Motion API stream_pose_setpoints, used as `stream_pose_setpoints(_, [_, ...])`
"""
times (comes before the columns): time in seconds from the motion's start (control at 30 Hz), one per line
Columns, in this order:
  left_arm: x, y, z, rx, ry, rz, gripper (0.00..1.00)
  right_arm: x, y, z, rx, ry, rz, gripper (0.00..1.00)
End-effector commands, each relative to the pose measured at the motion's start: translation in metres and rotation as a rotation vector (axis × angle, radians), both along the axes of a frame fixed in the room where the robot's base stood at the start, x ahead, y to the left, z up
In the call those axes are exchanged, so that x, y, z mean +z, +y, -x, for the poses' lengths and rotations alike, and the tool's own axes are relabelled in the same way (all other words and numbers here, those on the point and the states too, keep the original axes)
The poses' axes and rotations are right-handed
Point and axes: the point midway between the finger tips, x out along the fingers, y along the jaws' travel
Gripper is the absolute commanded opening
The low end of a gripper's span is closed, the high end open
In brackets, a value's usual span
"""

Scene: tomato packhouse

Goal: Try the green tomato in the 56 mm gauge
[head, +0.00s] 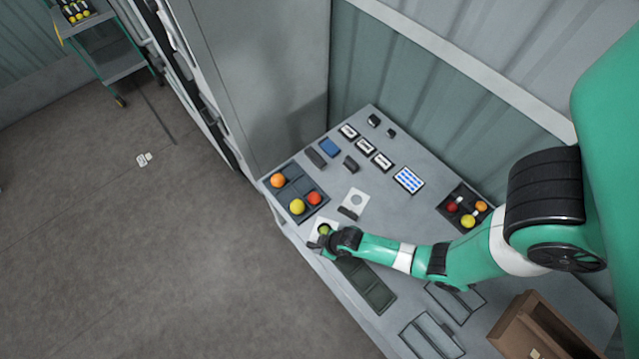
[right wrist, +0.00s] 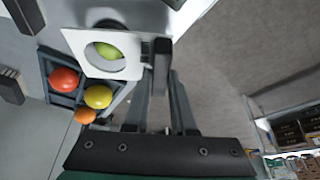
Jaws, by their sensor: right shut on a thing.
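My right gripper (head: 330,240) is at the table's front left edge. It is shut on the dark handle of a white gauge plate (head: 315,222) with a round hole. In the right wrist view the plate (right wrist: 72,42) is beside the fingertips (right wrist: 163,75). The green tomato (head: 324,230) shows at the hole, partly hidden by the gripper; it also shows within the hole in the right wrist view (right wrist: 107,50). I cannot tell how deep it sits in the hole. A second white gauge (head: 358,198) lies on the table. No size marks are readable. My left gripper is not in view.
A dark divided tray (head: 283,197) holds an orange, a yellow and a red tomato, close to the gauge. Another tray (head: 453,218) with tomatoes stands at the right. A brown box (head: 520,318) is at the front right. Small dark and blue blocks and displays line the back.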

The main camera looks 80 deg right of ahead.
Motion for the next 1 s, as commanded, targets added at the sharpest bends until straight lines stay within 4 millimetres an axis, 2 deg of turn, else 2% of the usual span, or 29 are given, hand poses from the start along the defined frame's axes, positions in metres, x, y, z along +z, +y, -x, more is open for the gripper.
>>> stream_pose_setpoints(1.0, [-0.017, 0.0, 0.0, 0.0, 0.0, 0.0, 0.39, -0.019, 0.0, 0.0, 0.0, -0.001, 0.0, 0.0])
